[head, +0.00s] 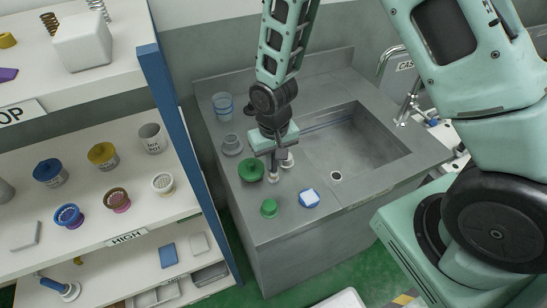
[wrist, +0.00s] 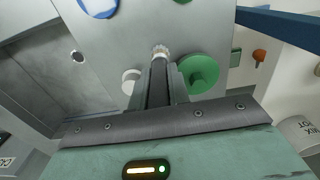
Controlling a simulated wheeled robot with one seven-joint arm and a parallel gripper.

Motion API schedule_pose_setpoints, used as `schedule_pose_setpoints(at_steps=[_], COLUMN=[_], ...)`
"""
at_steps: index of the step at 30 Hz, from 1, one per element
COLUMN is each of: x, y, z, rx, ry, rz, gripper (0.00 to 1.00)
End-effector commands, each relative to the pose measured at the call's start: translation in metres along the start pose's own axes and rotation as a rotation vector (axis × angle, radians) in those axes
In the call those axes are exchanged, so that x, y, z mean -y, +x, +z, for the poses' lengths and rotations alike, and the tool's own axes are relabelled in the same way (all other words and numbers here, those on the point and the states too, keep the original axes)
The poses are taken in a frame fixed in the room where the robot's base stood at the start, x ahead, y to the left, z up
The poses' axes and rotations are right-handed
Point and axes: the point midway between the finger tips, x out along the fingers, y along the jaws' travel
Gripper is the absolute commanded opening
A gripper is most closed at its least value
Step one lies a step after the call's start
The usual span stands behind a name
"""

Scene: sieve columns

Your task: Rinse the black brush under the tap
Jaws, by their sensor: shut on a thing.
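My gripper (head: 273,168) is over the left part of the grey counter, left of the sink. In the wrist view its fingers (wrist: 160,68) are shut on a narrow thing, which I take to be the black brush. A pale, bristly-looking tip (wrist: 160,50) shows past the fingertips; the fingers hide most of the rest. In the head view the tip (head: 273,181) is just above or touching the counter; I cannot tell which. The tap (head: 384,62) is a curved metal spout behind the sink's right side.
A shelf unit with a blue post (head: 185,135) borders the counter's left.

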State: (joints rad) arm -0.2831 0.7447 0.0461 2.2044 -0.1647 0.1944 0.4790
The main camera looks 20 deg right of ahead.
Motion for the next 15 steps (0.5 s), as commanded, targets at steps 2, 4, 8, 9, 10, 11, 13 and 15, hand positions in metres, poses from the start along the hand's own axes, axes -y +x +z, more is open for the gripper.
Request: schedule_pose_setpoints(at_steps=[2, 4, 8, 9, 10, 11, 13, 15], x=[0.0000, 0.0000, 0.0001, 0.0000, 0.0000, 0.0000, 0.0000, 0.0001], y=[0.0005, 0.0029, 0.0029, 0.0029, 0.0029, 0.0028, 0.0028, 0.0027], z=[0.0001, 0.0002, 0.0001, 0.0002, 0.0002, 0.0002, 0.0002, 0.0002], rx=[0.000, 0.000, 0.000, 0.000, 0.000, 0.000, 0.000, 0.000], ry=[0.000, 0.000, 0.000, 0.000, 0.000, 0.000, 0.000, 0.000], rz=[0.000, 0.000, 0.000, 0.000, 0.000, 0.000, 0.000, 0.000], gripper=[0.00, 0.00, 0.40, 0.40, 0.40, 0.40, 0.40, 0.40])
